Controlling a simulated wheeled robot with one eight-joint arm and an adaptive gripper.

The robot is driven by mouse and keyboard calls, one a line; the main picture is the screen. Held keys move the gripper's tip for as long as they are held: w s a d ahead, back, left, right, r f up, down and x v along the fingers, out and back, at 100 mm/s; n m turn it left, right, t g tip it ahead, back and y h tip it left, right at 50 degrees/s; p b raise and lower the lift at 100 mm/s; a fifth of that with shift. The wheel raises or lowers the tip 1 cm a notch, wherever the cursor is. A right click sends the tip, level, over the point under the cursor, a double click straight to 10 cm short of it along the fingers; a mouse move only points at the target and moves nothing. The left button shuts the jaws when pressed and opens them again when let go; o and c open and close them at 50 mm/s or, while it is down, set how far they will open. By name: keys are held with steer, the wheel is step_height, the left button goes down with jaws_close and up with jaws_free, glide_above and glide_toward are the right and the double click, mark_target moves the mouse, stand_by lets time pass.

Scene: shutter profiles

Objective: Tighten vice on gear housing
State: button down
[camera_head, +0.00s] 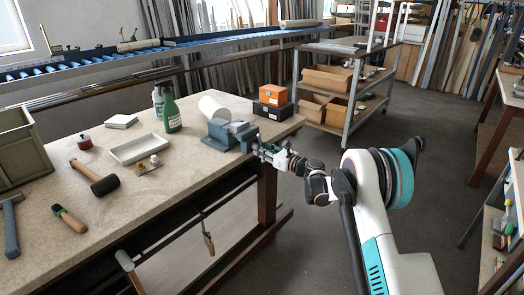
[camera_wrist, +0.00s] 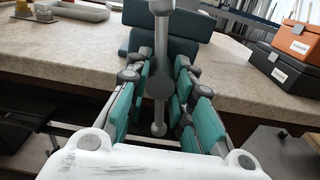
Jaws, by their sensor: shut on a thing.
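The blue-grey vice (camera_head: 226,137) is at the bench's right front edge, and its body also fills the upper middle of the wrist view (camera_wrist: 190,48). Its grey handle bar (camera_wrist: 159,128) stands upright in the wrist view, with a round hub at the middle. My gripper (camera_head: 259,150) is at the front of the vice. In the wrist view, the teal-padded fingers of my gripper (camera_wrist: 163,78) are on both sides of the hub and bar, shut on the handle. I cannot make out a gear housing between the vice jaws; the jaw gap is hidden from the wrist view.
An orange box (camera_head: 273,95) and a dark box (camera_head: 272,111) are right of the vice. A green bottle (camera_head: 172,115), a white roll (camera_head: 213,105) and a white tray (camera_head: 138,149) are to its left. A mallet (camera_head: 103,185) lies farther left. A shelf cart (camera_head: 345,116) stands behind.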

steer(key=m, duration=0.6)
steer(key=shift+s+f, duration=0.1)
steer(key=shift+f, duration=0.15)
stand_by(0.3)
steer(key=c, duration=1.4)
jaws_free()
steer(key=shift+d, duration=0.1)
steer(key=shift+o, duration=0.2)
steer(key=shift+d+r, duration=0.1)
steer(key=v, duration=1.2)
steer(key=shift+r, duration=0.1)
